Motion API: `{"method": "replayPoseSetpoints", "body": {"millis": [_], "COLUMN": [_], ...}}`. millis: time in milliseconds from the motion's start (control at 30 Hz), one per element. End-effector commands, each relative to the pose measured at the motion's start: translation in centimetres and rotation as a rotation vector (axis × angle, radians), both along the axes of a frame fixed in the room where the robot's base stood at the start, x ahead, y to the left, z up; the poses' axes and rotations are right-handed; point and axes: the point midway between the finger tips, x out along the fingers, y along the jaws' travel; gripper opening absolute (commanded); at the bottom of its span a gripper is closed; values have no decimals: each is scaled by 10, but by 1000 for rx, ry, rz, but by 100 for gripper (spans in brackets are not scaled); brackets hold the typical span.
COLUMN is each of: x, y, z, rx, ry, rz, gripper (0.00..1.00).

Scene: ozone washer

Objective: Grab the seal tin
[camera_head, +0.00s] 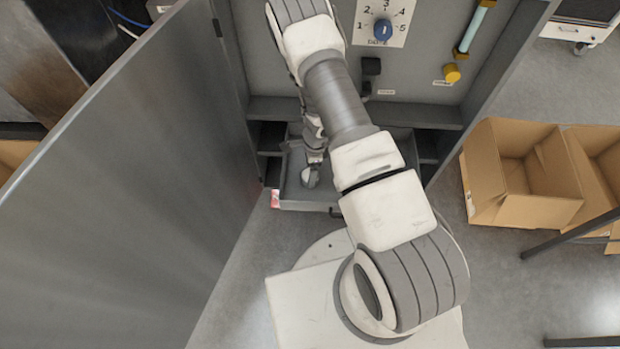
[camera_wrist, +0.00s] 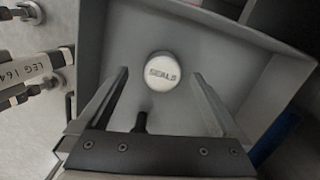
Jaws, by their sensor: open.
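The seal tin (camera_wrist: 162,71) is a small round tin with a white lid marked "SEALS" in the wrist view. It sits in a grey drawer (camera_wrist: 255,40). My gripper (camera_wrist: 160,75) is open, with one finger on each side of the tin and a gap to both. The fingers do not touch it in the picture. In the head view the drawer (camera_head: 296,160) is pulled out low in the grey cabinet, and my arm reaches down into it. The tin and the fingertips cannot be made out clearly there.
A large open metal door (camera_head: 140,180) stands at the left. The cabinet panel carries a numbered dial (camera_head: 383,29) and a yellow knob (camera_head: 451,73). Open cardboard boxes (camera_head: 525,170) stand on the floor at the right. A drawer wall stands close around my fingers.

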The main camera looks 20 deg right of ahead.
Motion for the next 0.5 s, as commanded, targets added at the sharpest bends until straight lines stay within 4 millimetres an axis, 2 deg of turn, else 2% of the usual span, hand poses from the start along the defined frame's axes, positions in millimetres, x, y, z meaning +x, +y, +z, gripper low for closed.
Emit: {"method": "replayPoseSetpoints", "body": {"millis": [300, 500], "x": [4, 5], "y": [-6, -5], "z": [-45, -52], "rx": [0, 0], "ry": [1, -1], "rz": [0, 1], "gripper": [100, 100]}}
